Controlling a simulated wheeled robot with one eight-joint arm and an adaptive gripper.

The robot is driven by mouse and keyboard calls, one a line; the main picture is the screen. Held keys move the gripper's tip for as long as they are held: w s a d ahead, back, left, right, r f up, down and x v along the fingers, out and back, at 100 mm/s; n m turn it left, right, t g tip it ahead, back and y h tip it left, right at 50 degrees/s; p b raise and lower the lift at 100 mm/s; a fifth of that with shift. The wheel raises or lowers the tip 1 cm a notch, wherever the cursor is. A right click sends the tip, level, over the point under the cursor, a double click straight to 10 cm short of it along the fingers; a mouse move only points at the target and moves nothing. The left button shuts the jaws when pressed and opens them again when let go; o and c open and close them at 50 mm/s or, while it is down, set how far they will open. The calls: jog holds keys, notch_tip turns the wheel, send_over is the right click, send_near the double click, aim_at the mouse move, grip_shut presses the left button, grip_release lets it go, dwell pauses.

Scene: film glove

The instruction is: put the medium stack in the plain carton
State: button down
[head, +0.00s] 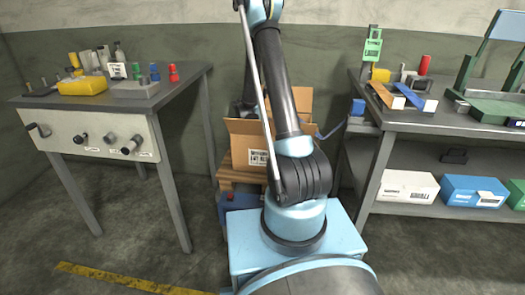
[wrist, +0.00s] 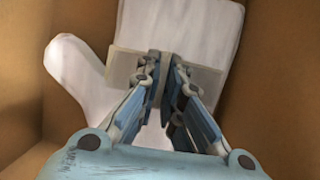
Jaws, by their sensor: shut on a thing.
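A white glove-shaped stack (wrist: 195,25) with a pale band (wrist: 124,66) around its middle fills the centre of the wrist view. I cannot read its size. My gripper (wrist: 165,58) is shut on the stack at the band. Brown carton walls (wrist: 285,110) surround the stack and gripper; whether the stack touches the carton floor is unclear. In the head view, the open cardboard carton (head: 243,142) with a white printed label stands behind my arm. My arm reaches down behind itself there, hiding the gripper and the stack.
The carton sits on a wooden pallet (head: 228,176). A left workbench (head: 95,140) carries a yellow bin (head: 82,87) and several small parts. A right bench (head: 460,121) carries tools, with white (head: 407,186) and blue (head: 473,190) boxes on its lower shelf. Bench legs flank the carton.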

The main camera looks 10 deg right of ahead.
jog(key=c, duration=1.7)
grip_release()
jog(key=shift+r, duration=0.2)
notch_tip(320, 180, up, 25)
jog(key=shift+f, duration=0.2)
